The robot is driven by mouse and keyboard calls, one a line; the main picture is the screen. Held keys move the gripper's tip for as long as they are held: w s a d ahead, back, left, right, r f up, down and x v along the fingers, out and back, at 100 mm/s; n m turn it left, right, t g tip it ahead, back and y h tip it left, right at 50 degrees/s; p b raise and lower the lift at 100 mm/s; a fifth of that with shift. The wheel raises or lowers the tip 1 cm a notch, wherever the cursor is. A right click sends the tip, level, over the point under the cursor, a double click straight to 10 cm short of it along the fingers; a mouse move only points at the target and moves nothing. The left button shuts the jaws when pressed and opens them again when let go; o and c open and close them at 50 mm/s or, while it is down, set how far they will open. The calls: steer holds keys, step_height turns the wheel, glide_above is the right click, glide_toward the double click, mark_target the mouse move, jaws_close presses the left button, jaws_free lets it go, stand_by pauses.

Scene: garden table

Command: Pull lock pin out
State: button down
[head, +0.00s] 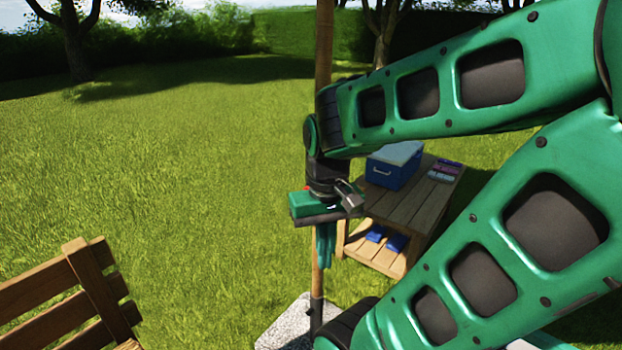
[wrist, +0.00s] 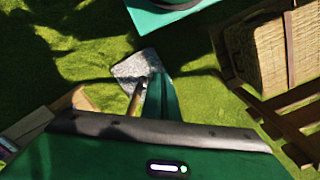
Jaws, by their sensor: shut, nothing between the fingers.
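My gripper (head: 325,246) hangs down, with its green fingers together and nothing visible between them. In the head view it is right in front of, or beside, the upright wooden pole (head: 324,45), overlapping it; I cannot tell whether they touch. The fingers also show in the wrist view (wrist: 160,96), next to the pole (wrist: 134,102). The pole runs down into a dark sleeve (head: 317,308) on a speckled stone base (head: 283,328), which also shows in the wrist view (wrist: 136,64). I cannot make out the lock pin in either view.
A wooden side table (head: 433,205) carries a blue cool box (head: 393,168) behind my gripper. A slatted wooden bench (head: 88,290) stands at lower left. The wrist view shows a wicker basket (wrist: 258,55) and a green surface (wrist: 160,18). Open lawn lies left.

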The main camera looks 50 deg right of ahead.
steer(key=w+d+r+m+h, duration=0.2)
steer(key=w+d+r+m, duration=0.2)
steer(key=w+d, duration=0.4)
steer(key=w+d+r+m+t+h, duration=0.1)
steer(key=w+d+r+m+h, duration=0.2)
steer(key=w, duration=1)
steer(key=d+r+m, duration=0.1)
steer(key=d+r, duration=0.2)
steer(key=d, duration=0.2)
steer(key=shift+w+d+m, duration=0.3)
steer(key=shift+w+m, duration=0.05)
steer(key=shift+m, duration=0.05)
steer(key=shift+r, duration=0.1)
steer(key=x, duration=1)
steer(key=shift+w, duration=0.1)
